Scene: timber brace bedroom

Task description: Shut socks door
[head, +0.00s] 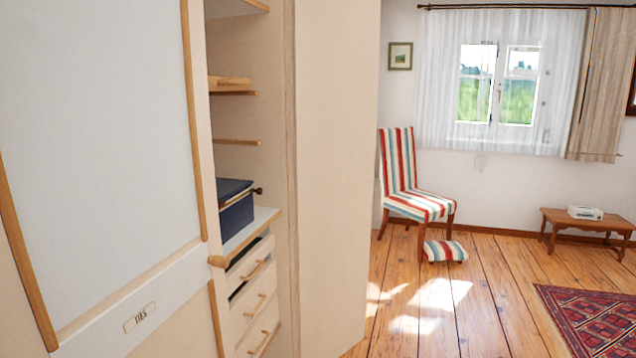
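A tall wardrobe fills the left of the head view. Its large pale sliding-type panel (100,140) has wooden edge strips and a small label (139,317) that seems to read "TIES". Right of it is an open compartment with wooden shelves (236,142), a dark blue box (235,207) and several drawers (254,307), the top one seemingly a little open. A plain cream panel (336,160) stands right of the opening; I cannot tell whether it is a door or the wardrobe's side. No label reading "socks" shows. Neither gripper is in view.
Clear wooden floor (440,310) lies right of the wardrobe. A striped chair (413,180) and footstool (445,251) stand beyond it. A low wooden table (586,222) is under the curtained window, and a red patterned rug (595,315) lies at the lower right.

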